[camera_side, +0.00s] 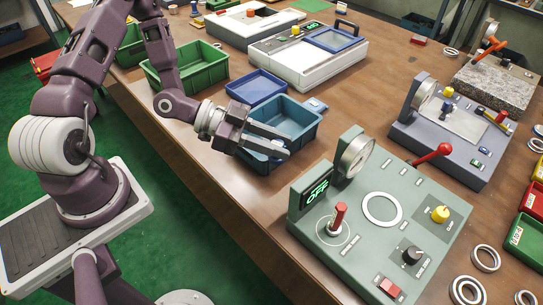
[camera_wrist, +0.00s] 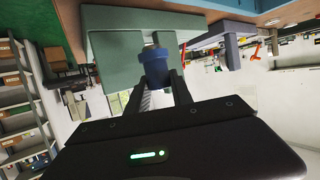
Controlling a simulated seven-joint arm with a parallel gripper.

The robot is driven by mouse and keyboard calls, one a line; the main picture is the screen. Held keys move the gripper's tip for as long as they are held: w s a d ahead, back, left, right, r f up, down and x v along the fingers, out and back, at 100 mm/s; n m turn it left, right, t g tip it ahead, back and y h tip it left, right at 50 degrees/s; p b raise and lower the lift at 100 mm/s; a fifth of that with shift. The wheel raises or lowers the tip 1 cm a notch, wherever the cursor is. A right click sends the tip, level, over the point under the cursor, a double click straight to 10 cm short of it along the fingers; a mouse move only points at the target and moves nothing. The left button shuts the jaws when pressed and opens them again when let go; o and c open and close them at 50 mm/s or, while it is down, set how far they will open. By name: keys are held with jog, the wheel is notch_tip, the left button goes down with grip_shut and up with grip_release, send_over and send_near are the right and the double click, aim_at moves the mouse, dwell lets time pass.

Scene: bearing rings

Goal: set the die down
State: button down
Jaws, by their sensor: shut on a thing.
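My gripper (camera_side: 284,142) is out over the near side of a blue bin, left of the grey-green machine (camera_side: 345,240). In the wrist view my gripper (camera_wrist: 160,88) is shut on a dark blue cylindrical piece with a metallic end, which I take to be the die (camera_wrist: 156,68). The die sits between the two fingertips. In the side view the fingers and the blue bin behind make it hard to pick out. The grey-green machine also fills the area behind the die in the wrist view (camera_wrist: 112,60); I cannot tell whether they touch.
The blue bin (camera_side: 311,127) stands under and behind my gripper. Loose rings (camera_side: 485,257) lie at right. A second, grey machine (camera_side: 447,135) stands behind.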

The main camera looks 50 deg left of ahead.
jog(key=w+a+r+n+t+y, duration=0.3)
jog(key=a+r+n+y, duration=0.1)
jog(key=a+r, duration=0.25)
jog(key=w+a+r+n+t+y, duration=0.25)
jog(key=a+r, duration=0.25)
jog(key=r, duration=0.3)
jog(key=w+d+f+n+y, duration=0.2)
jog(key=w+d+f, duration=0.4)
jog(key=w, duration=0.3)
jog(key=w+d+f+n+y, duration=0.2)
jog(key=w+d+f, duration=0.5)
jog(key=w, duration=0.1)
jog(key=shift+m, duration=0.25)
jog(key=f, duration=0.9)
jog(key=shift+w+a+f, duration=0.1)
jog(key=shift+w+f, duration=0.05)
jog(key=shift+w, duration=0.05)
jog(key=shift+f, duration=0.15)
jog(key=shift+f, duration=0.45)
jog(key=shift+f, duration=0.15)
